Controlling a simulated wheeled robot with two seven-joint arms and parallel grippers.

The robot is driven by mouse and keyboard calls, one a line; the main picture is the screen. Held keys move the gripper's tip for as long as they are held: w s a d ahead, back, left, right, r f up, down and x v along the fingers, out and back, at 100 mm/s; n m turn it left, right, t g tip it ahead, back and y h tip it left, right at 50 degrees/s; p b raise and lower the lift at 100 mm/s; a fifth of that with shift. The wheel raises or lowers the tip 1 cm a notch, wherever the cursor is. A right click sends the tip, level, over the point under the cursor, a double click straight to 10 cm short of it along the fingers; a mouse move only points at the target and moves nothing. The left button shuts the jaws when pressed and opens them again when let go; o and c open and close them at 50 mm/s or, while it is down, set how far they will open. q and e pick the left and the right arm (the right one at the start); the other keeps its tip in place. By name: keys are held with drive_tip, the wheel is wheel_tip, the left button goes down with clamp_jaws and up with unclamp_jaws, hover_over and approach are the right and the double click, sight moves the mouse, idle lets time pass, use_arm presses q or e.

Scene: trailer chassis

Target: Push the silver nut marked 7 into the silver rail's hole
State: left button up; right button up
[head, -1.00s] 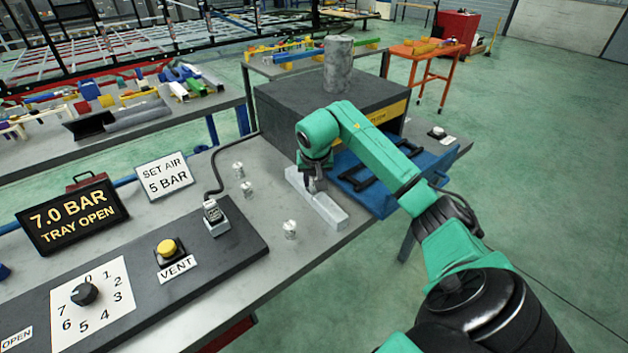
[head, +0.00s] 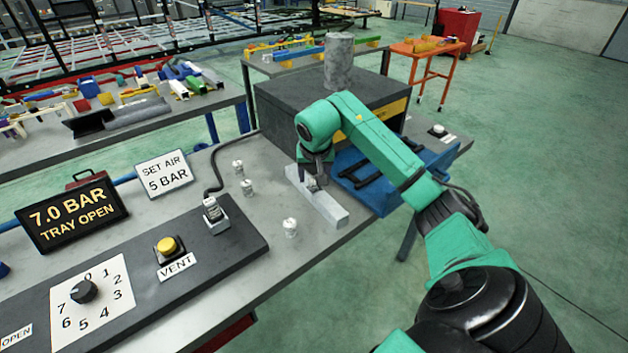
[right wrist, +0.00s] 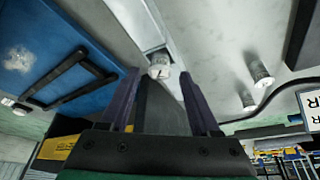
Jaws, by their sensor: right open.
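The silver rail (head: 331,210) lies on the grey bench, left of the blue tray. A small silver nut (right wrist: 158,67) sits at the rail in the right wrist view, just ahead of and between my fingertips. Its mark is not readable, and I cannot tell how deep it sits in a hole. My right gripper (head: 316,178) is over the rail, pointing down; its two spread fingers (right wrist: 159,82) are open in the right wrist view. My left gripper is not in view.
Several other silver nuts stand on the bench, one of them near its front edge (head: 290,228). The blue tray (head: 388,200) holds black handles, beside a dark box (head: 290,115). A sign reads 7.0 BAR TRAY OPEN (head: 72,213). A control panel (head: 215,262) lies at front left.

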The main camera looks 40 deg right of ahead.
drive_tip(key=v, duration=0.9)
drive_tip(key=shift+r, duration=0.3)
drive_tip(key=shift+s+a, duration=0.1)
